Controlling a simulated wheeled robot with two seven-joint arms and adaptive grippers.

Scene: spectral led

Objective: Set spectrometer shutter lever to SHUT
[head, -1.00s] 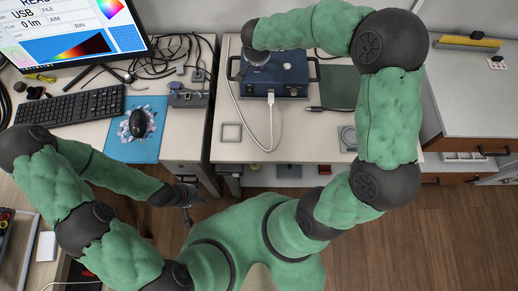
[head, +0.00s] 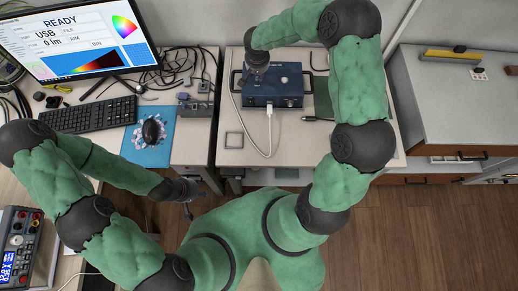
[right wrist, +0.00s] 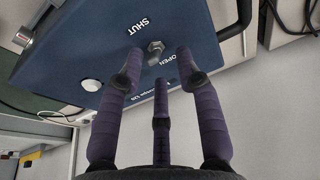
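The spectrometer is a blue box (head: 292,88) on the middle table. In the right wrist view its blue face (right wrist: 90,40) carries the words SHUT and OPEN. The shutter lever (right wrist: 156,47) is a small metal piece between the two words; which word it points to is hard to tell. My right gripper (head: 257,74) is over the left part of the box. In the right wrist view its three fingers (right wrist: 158,66) are spread, empty, close to the lever with no clear contact. My left gripper (head: 188,191) hangs low in front of the tables; its fingers are too small to read.
A white cable (head: 268,140) runs from the box's front. Dark cables tangle behind. The middle table's front (head: 300,160) is mostly clear.

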